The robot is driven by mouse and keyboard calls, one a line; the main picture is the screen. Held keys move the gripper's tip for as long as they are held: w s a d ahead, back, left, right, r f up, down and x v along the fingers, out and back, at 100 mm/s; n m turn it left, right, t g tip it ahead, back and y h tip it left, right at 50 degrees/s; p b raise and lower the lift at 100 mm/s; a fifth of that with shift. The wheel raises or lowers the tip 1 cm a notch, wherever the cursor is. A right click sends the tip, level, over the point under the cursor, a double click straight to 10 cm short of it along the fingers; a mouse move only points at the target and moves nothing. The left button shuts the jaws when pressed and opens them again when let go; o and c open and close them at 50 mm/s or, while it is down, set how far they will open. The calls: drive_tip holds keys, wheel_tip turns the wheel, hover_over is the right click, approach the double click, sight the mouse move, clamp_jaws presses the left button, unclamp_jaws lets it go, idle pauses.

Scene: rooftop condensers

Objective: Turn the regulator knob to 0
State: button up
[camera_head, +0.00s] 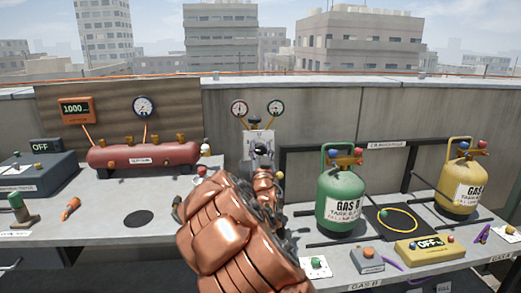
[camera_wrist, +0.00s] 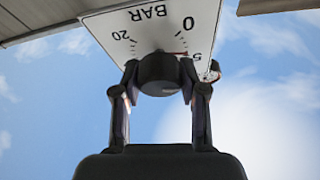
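The regulator knob (camera_wrist: 159,74) is a dark round knob on a white dial plate (camera_wrist: 150,22) marked BAR, which appears upside down in the wrist view. The marks 0, 5 and 20 are readable, and a short red line at the knob's edge points toward the 5. My gripper (camera_wrist: 160,80) has one finger on each side of the knob, and the fingertips appear to press on it. In the head view my gripper (camera_head: 262,150) is in front of the regulator panel (camera_head: 257,137), below two round gauges, and hides the knob.
A green GAS B tank (camera_head: 340,205) and a yellow tank (camera_head: 462,187) stand right of my arm. A red cylinder (camera_head: 142,156) with a 1000 display (camera_head: 76,110) above it is at left. A concrete wall (camera_head: 320,115) closes the back. The left bench has some clear room.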

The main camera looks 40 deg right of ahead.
drive_tip(key=c, duration=0.6)
drive_tip(key=shift+n, duration=0.5)
drive_tip(key=n+t+y, duration=0.1)
drive_tip(key=n, duration=0.1)
drive_tip(key=n+y+p, duration=0.1)
drive_tip(key=n, duration=0.2)
drive_tip(key=n+t+y, duration=0.1)
drive_tip(key=n+y, duration=0.1)
drive_tip(key=n, duration=0.1)
drive_tip(key=shift+t, duration=0.3)
drive_tip(key=shift+w+a+n+y+p, duration=0.1)
drive_tip(key=shift+n+y+p, duration=0.2)
drive_tip(key=shift+n+y, duration=0.9)
drive_tip(key=shift+a+n+y+p, duration=0.1)
drive_tip(key=shift+n+y+p, duration=0.2)
drive_tip(key=shift+n, duration=1.7)
drive_tip(key=o, duration=1.1)
